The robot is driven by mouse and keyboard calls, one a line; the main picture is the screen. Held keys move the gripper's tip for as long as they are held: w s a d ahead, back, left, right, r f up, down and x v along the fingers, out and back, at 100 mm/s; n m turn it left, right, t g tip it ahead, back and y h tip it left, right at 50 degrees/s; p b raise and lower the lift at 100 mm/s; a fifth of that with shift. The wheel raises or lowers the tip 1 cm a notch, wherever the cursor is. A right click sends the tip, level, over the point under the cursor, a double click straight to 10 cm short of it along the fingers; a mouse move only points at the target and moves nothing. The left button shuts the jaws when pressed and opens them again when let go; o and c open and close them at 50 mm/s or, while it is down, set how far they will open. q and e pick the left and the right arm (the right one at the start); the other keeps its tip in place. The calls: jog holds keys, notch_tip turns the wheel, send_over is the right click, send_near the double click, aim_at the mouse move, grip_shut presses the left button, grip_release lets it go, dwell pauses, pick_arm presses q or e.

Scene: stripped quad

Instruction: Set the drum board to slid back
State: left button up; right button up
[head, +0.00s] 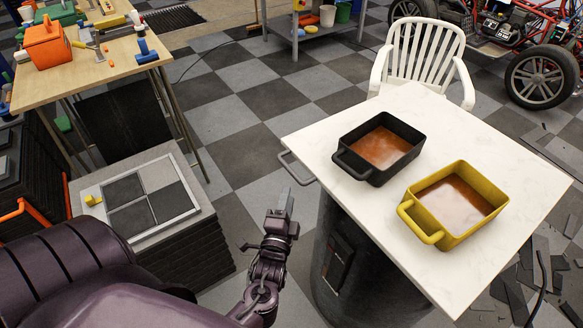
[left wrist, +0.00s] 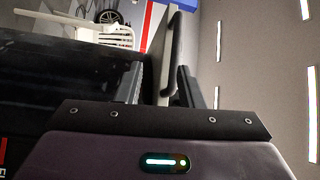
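The drum board (head: 400,240) is a white slab on top of a black drum (head: 350,270). A grey loop handle (head: 296,168) sticks out from its left edge. A black pan (head: 378,150) and a yellow pan (head: 452,205), both holding brown liquid, stand on it. My left gripper (head: 288,198) is just below and left of the handle in the head view. In the left wrist view the handle (left wrist: 174,45) shows just ahead of the fingers, which look apart and empty. I cannot tell whether they touch it. My right gripper is not in view.
A white chair (head: 420,50) stands close behind the board. Dark scraps litter the floor (head: 520,285) at right. Checkered floor (head: 240,120) is open left of the board.

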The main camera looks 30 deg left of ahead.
aim_at(292, 171)
pick_arm(q)
jog(key=w+a+r, duration=0.1)
jog(key=w, duration=0.1)
jog(key=w+a+r+p, duration=0.1)
jog(key=w, duration=0.1)
jog(key=w+a+r, duration=0.1)
jog(key=w, duration=0.1)
jog(key=shift+w+a, duration=0.15)
jog(key=shift+w, duration=0.25)
grip_shut()
jog(key=shift+w+f, duration=0.1)
jog(key=shift+w, duration=0.05)
